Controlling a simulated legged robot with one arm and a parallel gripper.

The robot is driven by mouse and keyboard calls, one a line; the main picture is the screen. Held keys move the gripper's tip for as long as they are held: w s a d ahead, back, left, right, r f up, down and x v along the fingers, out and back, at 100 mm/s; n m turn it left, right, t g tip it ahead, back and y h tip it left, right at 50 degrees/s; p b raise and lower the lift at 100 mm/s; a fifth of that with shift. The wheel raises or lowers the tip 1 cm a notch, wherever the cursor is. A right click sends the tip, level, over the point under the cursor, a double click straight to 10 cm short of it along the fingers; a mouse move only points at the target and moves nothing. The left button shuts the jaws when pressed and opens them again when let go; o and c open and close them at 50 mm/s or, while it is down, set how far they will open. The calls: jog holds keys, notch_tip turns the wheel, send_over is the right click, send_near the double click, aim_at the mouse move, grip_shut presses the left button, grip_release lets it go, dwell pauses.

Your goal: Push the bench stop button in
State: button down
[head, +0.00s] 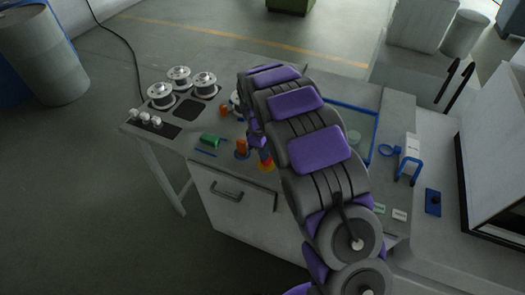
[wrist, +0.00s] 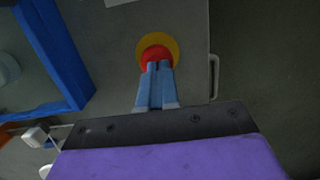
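The stop button is a red cap (wrist: 153,53) on a round yellow base (wrist: 171,43), on the grey bench top near its edge. In the head view a little of its red and yellow (head: 266,164) shows beside my arm, which hides the rest. My gripper (wrist: 159,66) has two blue fingers side by side with no clear gap, shut and holding nothing. Its fingertips overlap the lower part of the red cap in the wrist view. I cannot tell whether they touch it or whether the cap is pressed in.
The bench (head: 205,168) has a drawer handle (head: 226,191) at its front. Near the button lie a green cylinder (head: 210,140) and orange pieces (head: 241,146). Metal spools (head: 180,78) stand at the back left. A blue frame (head: 375,137) lies right of my arm.

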notch_tip(320, 180, up, 13)
jog(key=w+a+p, duration=0.1)
jog(key=p, duration=0.1)
jog(key=shift+a+r, duration=0.15)
jog(key=shift+a, duration=0.25)
jog(key=shift+d+r, duration=0.1)
jog(key=shift+d, duration=0.05)
jog(key=s+d+r+m, duration=0.4)
jog(key=s+d, duration=0.3)
jog(key=s, duration=0.2)
jog(key=s+d+r+m, duration=0.3)
jog(key=s+d+r, duration=0.2)
jog(key=s+d, duration=0.3)
jog(key=s+d+f+m, duration=0.1)
jog(key=s+d+m, duration=0.1)
jog(key=s, duration=1)
jog(key=s+d+f+m+g+y+b, duration=0.1)
jog(key=s+m, duration=0.4)
jog(key=s, duration=0.6)
jog(key=shift+s+d+f+b, duration=0.35)
jog(key=shift+d+f, duration=0.1)
jog(key=shift+d, duration=0.15)
